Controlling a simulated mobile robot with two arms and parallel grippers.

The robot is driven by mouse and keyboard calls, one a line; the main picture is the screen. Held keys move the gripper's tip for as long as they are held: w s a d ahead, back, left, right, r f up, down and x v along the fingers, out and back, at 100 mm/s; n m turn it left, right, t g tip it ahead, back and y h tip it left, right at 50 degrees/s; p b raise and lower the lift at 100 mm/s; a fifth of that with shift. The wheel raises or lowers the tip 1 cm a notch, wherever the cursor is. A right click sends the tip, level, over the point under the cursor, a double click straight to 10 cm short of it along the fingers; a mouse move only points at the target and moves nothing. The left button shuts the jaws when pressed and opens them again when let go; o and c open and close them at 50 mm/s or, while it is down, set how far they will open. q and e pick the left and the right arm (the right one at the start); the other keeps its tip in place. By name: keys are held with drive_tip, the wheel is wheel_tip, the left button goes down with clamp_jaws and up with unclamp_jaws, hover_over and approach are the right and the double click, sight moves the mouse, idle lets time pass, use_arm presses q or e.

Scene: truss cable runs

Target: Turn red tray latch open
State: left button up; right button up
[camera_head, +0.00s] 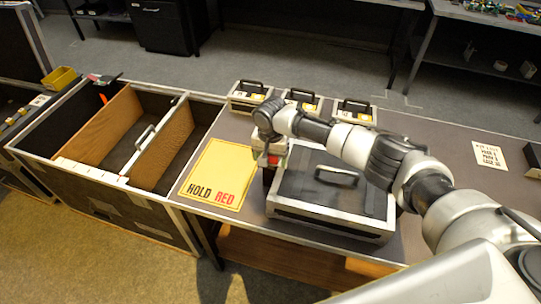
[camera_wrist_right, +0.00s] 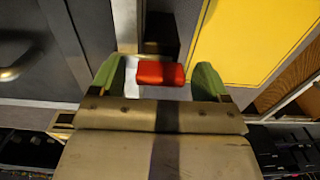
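In the right wrist view, a red latch (camera_wrist_right: 160,73) lies crosswise between the two green fingers of my right gripper (camera_wrist_right: 161,66). The fingers are spread, with a gap on each side of the latch. In the head view my right gripper (camera_head: 270,165) points down at the case's left edge, beside the yellow sheet reading HOLD RED (camera_head: 216,174). The latch is mostly hidden there by the gripper. My left gripper is out of view.
Several small labelled cases with handles (camera_head: 301,99) stand along the table's back. A deep open bin with wooden dividers (camera_head: 162,150) adjoins on the left. A white printed sheet (camera_head: 489,155) lies at the right. My right arm crosses over the dark case.

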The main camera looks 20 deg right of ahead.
drive_tip(key=c, duration=0.9)
